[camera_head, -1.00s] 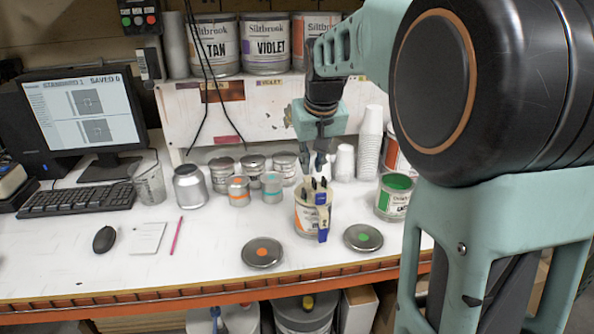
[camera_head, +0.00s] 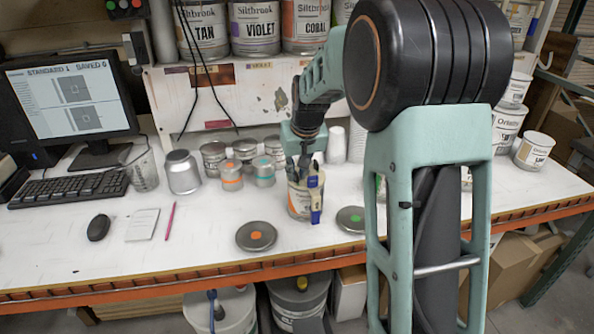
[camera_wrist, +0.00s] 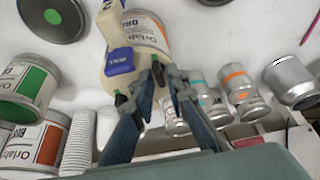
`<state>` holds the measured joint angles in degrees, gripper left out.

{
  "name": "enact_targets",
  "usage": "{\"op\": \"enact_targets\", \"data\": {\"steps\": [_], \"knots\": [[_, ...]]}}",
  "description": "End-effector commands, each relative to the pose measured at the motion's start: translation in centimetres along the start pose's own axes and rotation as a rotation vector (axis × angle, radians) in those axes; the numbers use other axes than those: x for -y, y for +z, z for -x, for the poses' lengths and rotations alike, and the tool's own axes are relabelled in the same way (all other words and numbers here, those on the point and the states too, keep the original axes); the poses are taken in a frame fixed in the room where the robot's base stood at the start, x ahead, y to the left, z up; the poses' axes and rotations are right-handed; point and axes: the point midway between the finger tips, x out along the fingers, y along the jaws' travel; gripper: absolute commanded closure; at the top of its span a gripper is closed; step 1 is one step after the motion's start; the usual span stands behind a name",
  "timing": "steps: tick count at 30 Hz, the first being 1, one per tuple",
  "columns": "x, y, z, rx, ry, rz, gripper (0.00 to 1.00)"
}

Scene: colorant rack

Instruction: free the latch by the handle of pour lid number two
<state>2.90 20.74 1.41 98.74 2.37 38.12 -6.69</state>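A cream pour lid (camera_wrist: 147,38) with blue parts (camera_wrist: 120,61) sits on an orange-labelled Orlab can (camera_wrist: 155,24). In the head view the can (camera_head: 298,207) stands near the front of the bench, with a blue part of the lid (camera_head: 315,190) facing me. My gripper (camera_head: 305,164) points down just above the lid. In the wrist view its two dark blue fingers (camera_wrist: 164,78) reach the lid's near side with a narrow gap between their tips.
A loose can lid with an orange dot (camera_head: 256,236) and one with a green dot (camera_head: 351,219) lie before the can. Small tins (camera_head: 231,174) stand behind left, white cups (camera_head: 336,147) behind right. A green-paint can (camera_wrist: 30,82) stands beside.

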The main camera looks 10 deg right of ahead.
Motion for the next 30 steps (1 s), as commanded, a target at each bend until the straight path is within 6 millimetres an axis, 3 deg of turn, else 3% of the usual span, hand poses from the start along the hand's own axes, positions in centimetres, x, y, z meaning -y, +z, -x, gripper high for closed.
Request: {"op": "enact_targets", "data": {"steps": [6, 10, 23, 30], "knots": [[0.0, 0.01, -0.04, 0.0, 0.0, 0.0, 0.86], [-0.01, 0.01, -0.03, 0.0, 0.0, 0.0, 1.0], [-0.15, 0.03, -0.05, 0.0, -0.01, 0.024, 1.0], [-0.3, -0.01, -0.12, -0.002, -0.058, 0.138, 1.0]]}}
